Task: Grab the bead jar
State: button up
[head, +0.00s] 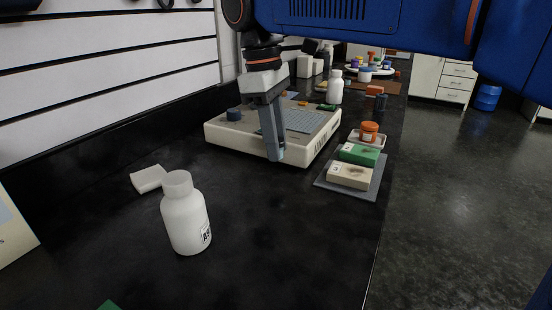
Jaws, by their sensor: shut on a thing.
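My gripper (277,157) points down in front of the white flat device, near the middle of the head view. I cannot tell if this is the bead jar, as no beads can be made out.
A white bottle (186,215) stands at the front left beside a white block (148,179). The white device (222,134) lies behind my gripper. A grey mat (352,188) holds a green and a beige block. More bottles crowd the back. The counter's front middle is clear.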

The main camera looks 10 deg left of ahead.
jog(key=shift+r, duration=2.25)
jog(key=shift+s, duration=0.1)
